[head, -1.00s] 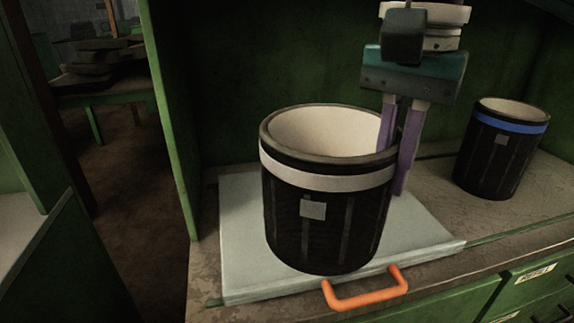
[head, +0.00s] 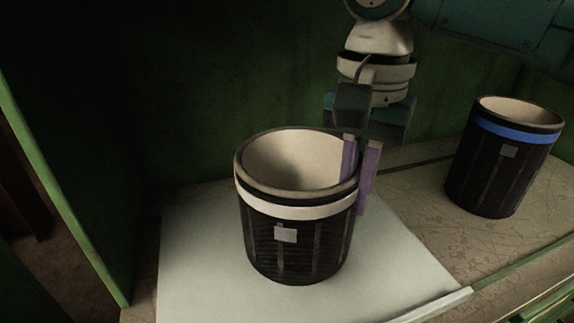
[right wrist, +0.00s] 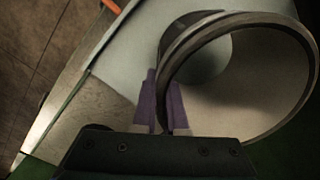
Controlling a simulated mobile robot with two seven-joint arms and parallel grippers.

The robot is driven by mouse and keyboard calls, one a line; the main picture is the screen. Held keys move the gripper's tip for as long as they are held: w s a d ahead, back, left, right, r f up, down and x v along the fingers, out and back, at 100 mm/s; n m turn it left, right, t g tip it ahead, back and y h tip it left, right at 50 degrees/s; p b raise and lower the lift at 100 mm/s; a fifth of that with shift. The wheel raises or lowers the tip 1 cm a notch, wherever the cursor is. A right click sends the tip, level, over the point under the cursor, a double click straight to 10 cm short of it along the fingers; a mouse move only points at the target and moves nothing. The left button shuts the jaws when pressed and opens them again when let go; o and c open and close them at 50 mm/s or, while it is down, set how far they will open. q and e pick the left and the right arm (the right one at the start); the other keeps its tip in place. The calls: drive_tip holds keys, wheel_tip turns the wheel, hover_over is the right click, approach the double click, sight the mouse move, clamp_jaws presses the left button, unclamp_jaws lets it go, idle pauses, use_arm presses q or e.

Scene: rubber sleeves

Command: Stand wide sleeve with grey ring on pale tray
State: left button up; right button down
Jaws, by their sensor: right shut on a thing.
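The wide dark sleeve with a pale grey ring (head: 285,255) is upright over the pale tray (head: 400,275). Its cream inside and open top face up. My right gripper (head: 360,178) is shut on the right side of its rim, one purple finger inside and one outside. In the right wrist view the fingers (right wrist: 162,105) straddle the wall of the sleeve (right wrist: 235,115), with the tray (right wrist: 130,50) below. The sleeve's base appears at or just above the tray surface; I cannot tell whether it touches. My left gripper is not in view.
A dark sleeve with a blue ring (head: 500,165) stands on the worn bench (head: 425,190) to the right of the tray. Green panels rise behind and at the left. An orange handle (right wrist: 112,5) shows at the right wrist view's top edge. Tray surface around the sleeve is clear.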

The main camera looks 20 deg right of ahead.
drive_tip(key=shift+f, duration=1.65)
drive_tip(key=shift+w+f, duration=0.1)
drive_tip(key=shift+f, duration=0.05)
drive_tip(key=c, duration=1)
unclamp_jaws()
drive_tip(key=shift+o, duration=0.2)
wheel_tip(320, 180, up, 12)
drive_tip(key=shift+r+p, duration=0.15)
drive_tip(key=shift+p, duration=0.3)
